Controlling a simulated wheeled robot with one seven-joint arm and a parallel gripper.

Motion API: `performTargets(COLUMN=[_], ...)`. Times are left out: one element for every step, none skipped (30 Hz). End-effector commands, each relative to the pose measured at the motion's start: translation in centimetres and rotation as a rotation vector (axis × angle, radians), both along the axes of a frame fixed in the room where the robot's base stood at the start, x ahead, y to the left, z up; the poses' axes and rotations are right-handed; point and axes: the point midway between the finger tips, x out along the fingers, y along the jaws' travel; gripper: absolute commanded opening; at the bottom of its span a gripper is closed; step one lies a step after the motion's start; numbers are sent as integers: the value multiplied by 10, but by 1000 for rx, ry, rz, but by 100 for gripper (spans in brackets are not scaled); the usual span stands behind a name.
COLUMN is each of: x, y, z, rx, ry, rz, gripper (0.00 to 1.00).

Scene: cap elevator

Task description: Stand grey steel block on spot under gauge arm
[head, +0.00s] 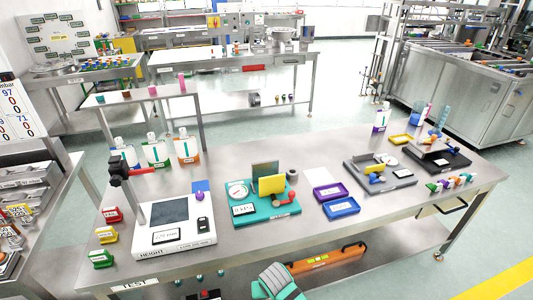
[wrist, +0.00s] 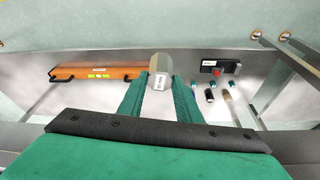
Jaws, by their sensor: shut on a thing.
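The grey steel block (wrist: 160,72), with a small white label, is between the green fingers of my gripper (wrist: 158,88) in the wrist view. The gripper is shut on it. In the head view my gripper (head: 279,284) is low at the bottom edge, in front of the bench. The height gauge (head: 174,241) stands on the bench at left. It has a white base marked HEIGHT, a dark square plate (head: 170,211) and an upright post. The gauge arm (head: 121,170), black with red, is at the post's top. Nothing stands on the dark plate.
The bench (head: 318,216) also carries a teal gauge stand (head: 262,212), purple and blue trays and other instruments. Red, yellow and green boxes (head: 103,236) sit left of the height gauge.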

Motion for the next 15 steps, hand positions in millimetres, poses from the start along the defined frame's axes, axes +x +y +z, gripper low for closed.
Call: performTargets(x=[-8, -12, -16, -19, -22, -25, -27, -28, -30, -31, -32, -33, -33, -33, -33], y=[2, 3, 5, 6, 8, 10, 11, 12, 14, 15, 16, 16, 17, 17, 17], z=[-14, -21, -30, -35, -40, -46, -49, -52, -55, -57, -58, -59, -60, -60, -61], rx=[6, 5, 6, 5, 7, 6, 6, 6, 5, 5, 6, 6, 7, 7, 9], ry=[1, 0, -1, -3, -5, -7, -8, -10, -11, -12, -14, -15, -15, -15, -16], rz=[-27, -38, -55, -64, -75, -84, -91, -98, -103, -106, -109, -112, -113, -115, -116], gripper=[0, 0, 0, 0, 0, 0, 0, 0, 0, 0, 0, 0, 0, 0, 0])
